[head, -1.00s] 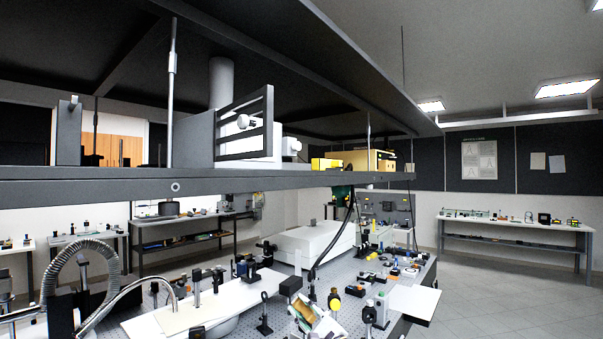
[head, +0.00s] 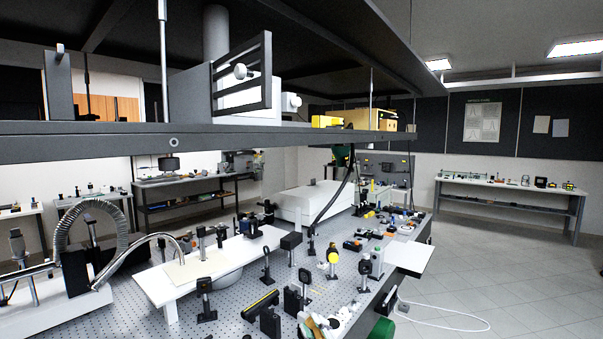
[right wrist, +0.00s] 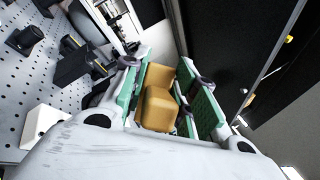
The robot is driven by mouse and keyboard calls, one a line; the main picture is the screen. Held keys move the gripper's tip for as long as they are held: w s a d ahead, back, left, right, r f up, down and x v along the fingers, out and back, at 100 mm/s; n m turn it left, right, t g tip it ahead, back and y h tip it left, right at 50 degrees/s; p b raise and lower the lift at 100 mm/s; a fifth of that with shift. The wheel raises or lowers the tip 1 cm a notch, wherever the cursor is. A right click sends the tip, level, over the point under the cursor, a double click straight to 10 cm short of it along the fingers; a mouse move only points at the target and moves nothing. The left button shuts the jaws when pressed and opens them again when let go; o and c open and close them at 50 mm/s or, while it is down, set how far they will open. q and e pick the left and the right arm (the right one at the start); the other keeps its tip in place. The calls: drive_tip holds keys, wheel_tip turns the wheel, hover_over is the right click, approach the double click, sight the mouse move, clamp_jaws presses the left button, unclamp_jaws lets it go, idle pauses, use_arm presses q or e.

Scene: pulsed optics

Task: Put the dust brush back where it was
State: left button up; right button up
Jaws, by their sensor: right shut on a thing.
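My right gripper (head: 318,326) shows at the bottom edge of the head view, low in front of the optical table and partly cut off. In the right wrist view, the green-padded fingers (right wrist: 168,98) are shut on a tan, blocky thing (right wrist: 160,108), which looks like part of the dust brush. Any bristles are hidden or too small to make out. I cannot tell in these frames which spot is the brush's former place. My left gripper is not in view.
The perforated optical table (head: 235,288) carries several posts and mounts close around the gripper, including a black post mount (head: 205,298) and a yellow-faced one (head: 332,262). A heavy shelf (head: 270,143) hangs above. A white board (head: 410,258) juts over the right edge; floor beyond is open.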

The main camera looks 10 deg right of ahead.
drive_tip(key=s+d+f+m+h+b, duration=0.2)
drive_tip(key=s+f+h+b, duration=0.3)
drive_tip(key=s+f, duration=1.2)
drive_tip(key=shift+f+m+t, duration=0.25)
drive_tip(key=shift+m+t, duration=0.05)
drive_tip(key=shift+m, duration=0.1)
drive_tip(key=shift+s+f+b, duration=0.1)
drive_tip(key=shift+f+b, duration=0.25)
drive_tip(key=shift+b, duration=0.25)
